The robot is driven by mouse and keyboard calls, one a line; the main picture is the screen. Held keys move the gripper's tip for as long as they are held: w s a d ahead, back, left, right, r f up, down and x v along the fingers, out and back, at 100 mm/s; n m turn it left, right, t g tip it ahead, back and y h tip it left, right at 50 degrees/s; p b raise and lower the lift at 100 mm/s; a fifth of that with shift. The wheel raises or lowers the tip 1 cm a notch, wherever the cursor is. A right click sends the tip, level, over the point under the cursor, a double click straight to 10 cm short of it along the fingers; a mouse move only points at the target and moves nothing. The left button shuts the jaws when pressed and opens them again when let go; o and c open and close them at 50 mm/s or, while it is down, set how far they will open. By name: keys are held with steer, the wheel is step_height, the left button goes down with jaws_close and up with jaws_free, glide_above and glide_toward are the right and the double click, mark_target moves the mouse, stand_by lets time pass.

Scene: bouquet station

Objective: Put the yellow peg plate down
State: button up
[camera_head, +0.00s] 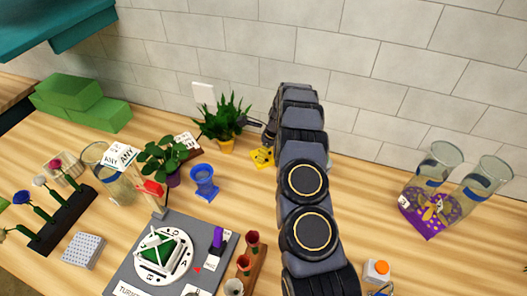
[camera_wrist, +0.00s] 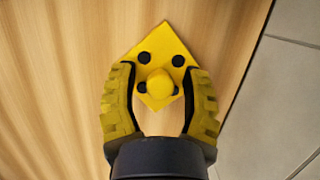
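The yellow peg plate (camera_wrist: 163,52) is a yellow square with black round spots and a yellow knob (camera_wrist: 160,84) in its middle. In the head view the plate (camera_head: 262,158) shows left of my arm, near the wall, and appears to lie flat on the wooden counter; any small gap below it cannot be told. My gripper (camera_wrist: 164,72) is over the plate in the wrist view. Its two yellow-padded fingers are spread on either side of the knob, with visible gaps between them and it. The gripper's fingers are not clear in the head view.
A plant in a yellow pot (camera_head: 226,143) stands just left of the plate. A blue vase (camera_head: 204,182) is nearer the front. Glass vases on a purple base (camera_head: 430,220) stand at the right. The tiled wall (camera_wrist: 286,95) is close on the wrist view's right.

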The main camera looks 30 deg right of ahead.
mark_target(272, 158)
steer(key=shift+r, duration=0.15)
steer(key=v, duration=1.1)
steer(key=s+a+r+n+g, duration=0.2)
steer(key=s+a+r+n, duration=1.2)
steer(key=a+r, duration=0.2)
steer(key=s+a+r+n+g+h, duration=0.1)
steer(key=s+n, duration=0.5)
steer(key=s, duration=0.6)
steer(key=s+a+r+n+g+h, duration=0.1)
steer(key=s+a+n, duration=0.1)
steer(key=s+n, duration=0.5)
steer(key=s, duration=0.5)
steer(key=shift+s, duration=0.35)
